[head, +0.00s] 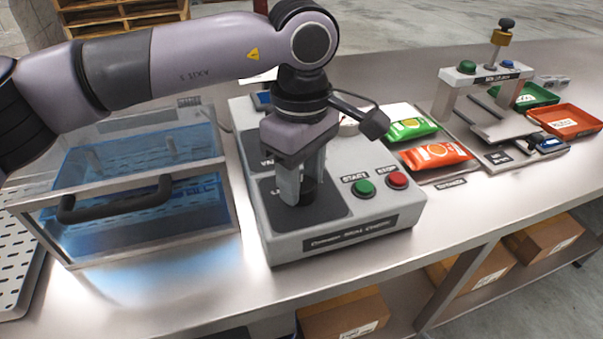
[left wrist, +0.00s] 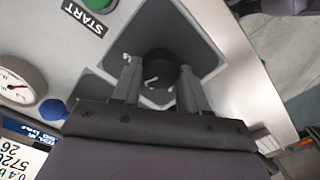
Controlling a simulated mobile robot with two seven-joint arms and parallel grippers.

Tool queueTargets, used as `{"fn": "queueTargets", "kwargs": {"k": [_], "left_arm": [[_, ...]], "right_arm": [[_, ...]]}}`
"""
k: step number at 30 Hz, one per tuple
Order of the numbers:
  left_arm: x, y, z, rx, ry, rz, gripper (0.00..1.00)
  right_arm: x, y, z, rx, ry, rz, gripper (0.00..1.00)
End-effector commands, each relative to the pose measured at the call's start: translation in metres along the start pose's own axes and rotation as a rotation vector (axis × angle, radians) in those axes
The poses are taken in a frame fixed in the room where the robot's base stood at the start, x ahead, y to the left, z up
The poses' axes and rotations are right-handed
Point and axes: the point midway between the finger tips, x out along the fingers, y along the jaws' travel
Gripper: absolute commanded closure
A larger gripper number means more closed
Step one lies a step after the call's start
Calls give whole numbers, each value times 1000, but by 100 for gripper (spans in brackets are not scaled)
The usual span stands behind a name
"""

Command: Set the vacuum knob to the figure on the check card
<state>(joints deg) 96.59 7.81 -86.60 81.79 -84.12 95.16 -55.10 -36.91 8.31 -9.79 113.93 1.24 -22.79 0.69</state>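A round black knob (left wrist: 158,72) sits on the front dark panel (head: 335,203) of the grey control box (head: 340,258). A pale pointer mark shows on it in the left wrist view. My left gripper (head: 298,192) is low over this panel, pointing down. In the left wrist view its fingers (left wrist: 158,82) stand either side of the knob with gaps, so it looks open. The panel's labels are partly covered, so I cannot tell whether this is the vacuum knob. A white card (left wrist: 22,157) with printed figures, including "0,4 b", is cut off at the lower left. My right gripper is out of view.
The box has a green START button (head: 363,188), a red STOP button (head: 398,180) and a gauge (left wrist: 20,82). A clear blue-lit tank (head: 140,190) with a black handle stands left. Green (head: 411,128) and orange (head: 436,155) packets lie right. The front bench edge is clear.

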Motion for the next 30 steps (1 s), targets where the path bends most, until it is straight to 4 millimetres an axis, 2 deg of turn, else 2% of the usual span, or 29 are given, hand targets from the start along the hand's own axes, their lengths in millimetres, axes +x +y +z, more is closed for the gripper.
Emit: {"fn": "queueTargets", "kwargs": {"k": [1, 2, 13, 24, 30], "left_arm": [[-2, 1, 0, -2, 0, 4, 41], [-1, 1, 0, -2, 0, 3, 32], [-6, 0, 0, -2, 0, 2, 32], [-61, 1, 0, -1, 1, 4, 32], [-73, 0, 0, -1, 0, 3, 32]], "right_arm": [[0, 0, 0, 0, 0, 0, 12], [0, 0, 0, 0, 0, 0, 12], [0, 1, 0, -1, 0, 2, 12], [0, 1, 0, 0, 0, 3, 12], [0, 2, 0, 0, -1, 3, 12]]}}
